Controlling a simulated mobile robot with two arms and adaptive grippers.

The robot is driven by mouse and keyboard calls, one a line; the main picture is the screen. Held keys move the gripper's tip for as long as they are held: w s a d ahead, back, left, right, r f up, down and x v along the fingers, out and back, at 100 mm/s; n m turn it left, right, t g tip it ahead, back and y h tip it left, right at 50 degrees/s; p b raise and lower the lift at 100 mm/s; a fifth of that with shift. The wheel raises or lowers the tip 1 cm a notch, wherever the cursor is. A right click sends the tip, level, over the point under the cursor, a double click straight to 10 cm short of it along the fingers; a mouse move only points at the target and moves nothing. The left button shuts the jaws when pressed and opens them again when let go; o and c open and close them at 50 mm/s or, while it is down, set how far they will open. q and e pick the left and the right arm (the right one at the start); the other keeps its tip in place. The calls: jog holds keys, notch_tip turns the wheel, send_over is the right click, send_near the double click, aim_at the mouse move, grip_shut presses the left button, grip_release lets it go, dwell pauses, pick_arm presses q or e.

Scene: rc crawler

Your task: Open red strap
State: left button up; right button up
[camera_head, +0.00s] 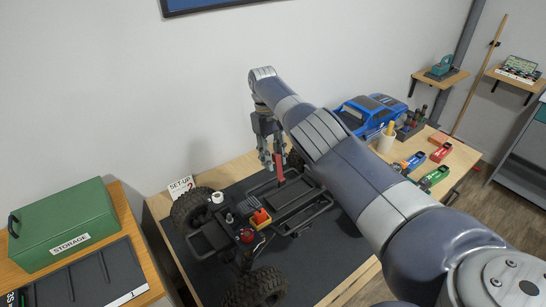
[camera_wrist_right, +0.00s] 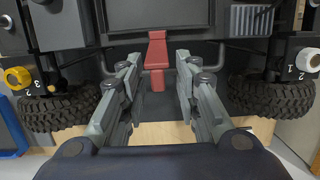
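The red strap (camera_head: 279,166) sits on the far side of the crawler chassis (camera_head: 207,238), beside a dark tray. My right gripper (camera_head: 268,150) points down beside the strap. In the wrist view its two fingers (camera_wrist_right: 158,62) are apart, one on each side of the strap, with visible gaps. I cannot tell how far beyond the fingertips the strap lies. My left gripper is not in view.
The chassis stands on a black mat (camera_head: 330,250) on a wooden table, with large tyres (camera_head: 258,289) around it. A blue truck body (camera_head: 369,115), a cup (camera_head: 387,139) and small coloured boxes (camera_head: 440,152) stand at right. A green storage box (camera_head: 65,226) is at left. A wall stands close behind.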

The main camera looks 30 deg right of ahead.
jog(key=shift+r, duration=0.3)
notch_tip(320, 180, up, 9)
jog(key=shift+r, duration=0.2)
dwell(0.5)
